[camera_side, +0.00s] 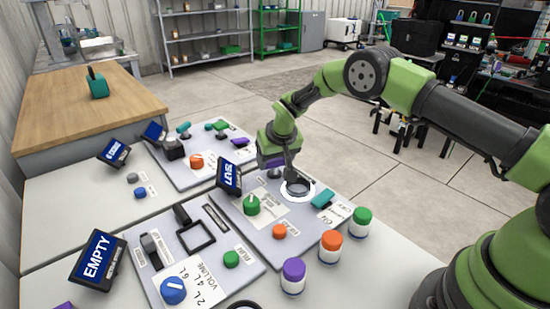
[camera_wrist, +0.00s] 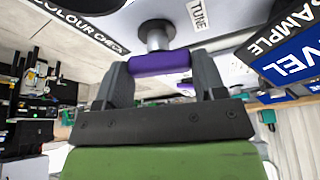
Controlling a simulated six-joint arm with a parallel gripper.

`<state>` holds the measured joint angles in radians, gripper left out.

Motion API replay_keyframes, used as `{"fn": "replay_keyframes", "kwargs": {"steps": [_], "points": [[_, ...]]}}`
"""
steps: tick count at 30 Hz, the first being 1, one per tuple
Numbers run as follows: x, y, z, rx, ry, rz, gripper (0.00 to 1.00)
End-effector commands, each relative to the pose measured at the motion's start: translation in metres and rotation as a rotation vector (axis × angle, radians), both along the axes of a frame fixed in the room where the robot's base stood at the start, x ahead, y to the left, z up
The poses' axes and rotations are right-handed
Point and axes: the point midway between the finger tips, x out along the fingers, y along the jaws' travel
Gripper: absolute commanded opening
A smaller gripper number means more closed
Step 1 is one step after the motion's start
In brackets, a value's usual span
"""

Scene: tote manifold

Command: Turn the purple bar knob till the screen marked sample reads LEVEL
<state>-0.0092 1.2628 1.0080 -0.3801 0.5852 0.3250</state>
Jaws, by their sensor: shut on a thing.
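The purple bar knob (camera_wrist: 160,64) sits on a short grey stem on the panel, next to a label reading TUNE (camera_wrist: 198,15). My gripper (camera_wrist: 163,68) is shut on the bar, one finger at each end of it. In the side view my gripper (camera_side: 276,166) is low over the middle panel, and the knob is mostly hidden there. The screen marked SAMPLE (camera_wrist: 291,58) is cut off in the wrist view and shows the letters VEL. In the side view the blue screen (camera_side: 229,177) appears to read LEVEL.
The middle panel also carries a green knob (camera_side: 252,205), an orange knob (camera_side: 279,231), a lit white ring (camera_side: 297,190) and a teal part (camera_side: 322,200). Capped jars, such as the orange-capped one (camera_side: 330,247), stand in front. Another screen (camera_side: 97,260) reads EMPTY.

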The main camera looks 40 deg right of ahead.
Motion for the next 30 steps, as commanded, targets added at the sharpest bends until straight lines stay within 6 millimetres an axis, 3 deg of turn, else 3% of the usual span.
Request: {"fn": "replay_keyframes", "kwargs": {"steps": [2, 3, 6, 17, 30], "points": [[0.0, 0.0, 0.0, 0.0, 0.0, 0.0, 0.4], [0.0, 0.0, 0.0, 0.0, 0.0, 0.0, 0.73], [0.0, 0.0, 0.0, 0.0, 0.0, 0.001, 0.89], [-0.002, 0.001, 0.007, 0.0, -0.001, 0.002, 0.89], [-0.029, 0.008, 0.073, 0.0, -0.002, 0.001, 0.89]]}}
